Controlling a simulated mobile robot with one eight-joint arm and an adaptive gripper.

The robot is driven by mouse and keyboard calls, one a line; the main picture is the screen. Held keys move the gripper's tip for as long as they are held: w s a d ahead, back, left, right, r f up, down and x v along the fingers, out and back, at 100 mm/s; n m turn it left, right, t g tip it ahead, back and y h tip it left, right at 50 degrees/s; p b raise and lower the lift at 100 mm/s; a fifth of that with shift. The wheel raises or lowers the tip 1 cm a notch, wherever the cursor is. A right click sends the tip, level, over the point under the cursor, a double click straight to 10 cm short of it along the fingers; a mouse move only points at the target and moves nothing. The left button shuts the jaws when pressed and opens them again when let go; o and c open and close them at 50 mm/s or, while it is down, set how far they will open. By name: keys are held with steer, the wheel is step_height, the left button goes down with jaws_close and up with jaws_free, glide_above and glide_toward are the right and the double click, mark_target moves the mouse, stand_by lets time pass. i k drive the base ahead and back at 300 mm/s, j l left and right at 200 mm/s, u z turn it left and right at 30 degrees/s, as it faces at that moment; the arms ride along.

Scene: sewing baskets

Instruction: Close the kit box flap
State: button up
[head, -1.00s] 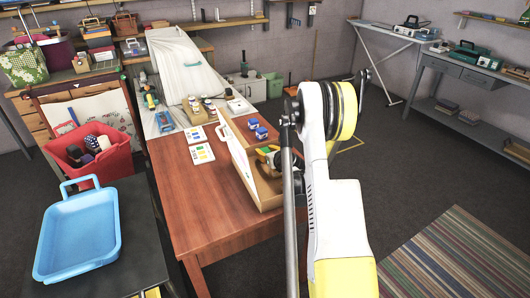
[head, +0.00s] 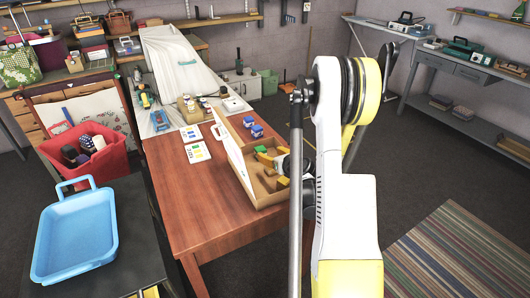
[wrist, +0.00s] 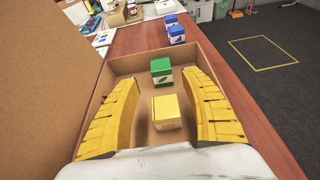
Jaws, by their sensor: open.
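The kit box (head: 268,201) is an open cardboard box on the wooden table. Its flap (head: 229,150) stands up along the box's left side, pale outside. In the wrist view the flap's brown inner face (wrist: 42,70) fills the left. A green block (wrist: 161,71) and a yellow block (wrist: 167,112) lie inside the box (wrist: 120,68). My gripper (wrist: 163,78) is open, its yellow fingers spread over the box on either side of the blocks, apart from the flap. In the head view my arm partly hides the gripper and the box's right side.
Two blue jars (head: 253,126) stand beyond the box. White cards (head: 186,155) lie left of it on the table (head: 190,215). A red basket (head: 85,170) and a blue tray (head: 75,240) stand at the left. The table's front left is clear.

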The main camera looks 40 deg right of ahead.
mark_target(233, 144)
steer(key=z, duration=0.7)
